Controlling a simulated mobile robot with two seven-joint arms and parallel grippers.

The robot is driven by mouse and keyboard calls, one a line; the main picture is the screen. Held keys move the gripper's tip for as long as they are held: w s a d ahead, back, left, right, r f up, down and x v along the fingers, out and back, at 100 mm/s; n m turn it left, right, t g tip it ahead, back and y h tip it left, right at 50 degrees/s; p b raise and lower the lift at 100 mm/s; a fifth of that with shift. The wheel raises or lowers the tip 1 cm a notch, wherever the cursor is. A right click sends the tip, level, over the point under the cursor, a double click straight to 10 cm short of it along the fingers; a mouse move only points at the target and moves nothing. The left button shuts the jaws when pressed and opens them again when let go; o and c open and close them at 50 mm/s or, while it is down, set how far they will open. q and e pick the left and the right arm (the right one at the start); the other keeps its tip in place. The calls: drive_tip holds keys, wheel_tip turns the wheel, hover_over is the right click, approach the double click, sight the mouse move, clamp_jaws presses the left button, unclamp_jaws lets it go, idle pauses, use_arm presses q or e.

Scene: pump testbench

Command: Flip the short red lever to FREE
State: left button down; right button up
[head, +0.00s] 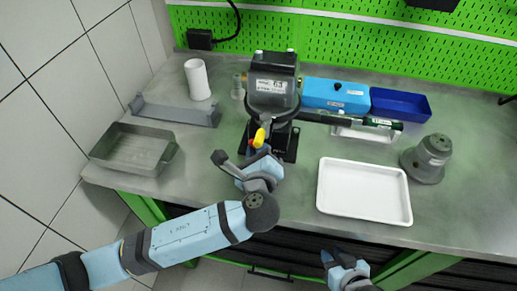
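The pump testbench unit (272,85), dark grey with a labelled head, stands upright on its base at the back middle of the bench. A small yellow part with red beside it (260,138) shows low on its front; I cannot tell whether the red is the short lever, nor its setting. My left gripper (250,153) is at the front of the unit, close to this part. Its fingers are mostly hidden by my wrist, so contact and opening cannot be made out. My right gripper (337,256) is low in front of the bench, apart from everything, its fingers spread and empty.
A white tray (364,220) lies right of the unit, a grey pot-shaped part (427,158) beyond it. A grey tray (112,168) is at left.

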use_arm(q)
drive_tip(key=c, duration=1.1)
unclamp_jaws()
drive_tip(key=shift+s, duration=0.5)
drive_tip(key=s+r, duration=0.1)
drive_tip(key=s, duration=1.1)
drive_tip(key=shift+s+d+r, duration=0.2)
drive_tip(key=shift+s+r, duration=0.2)
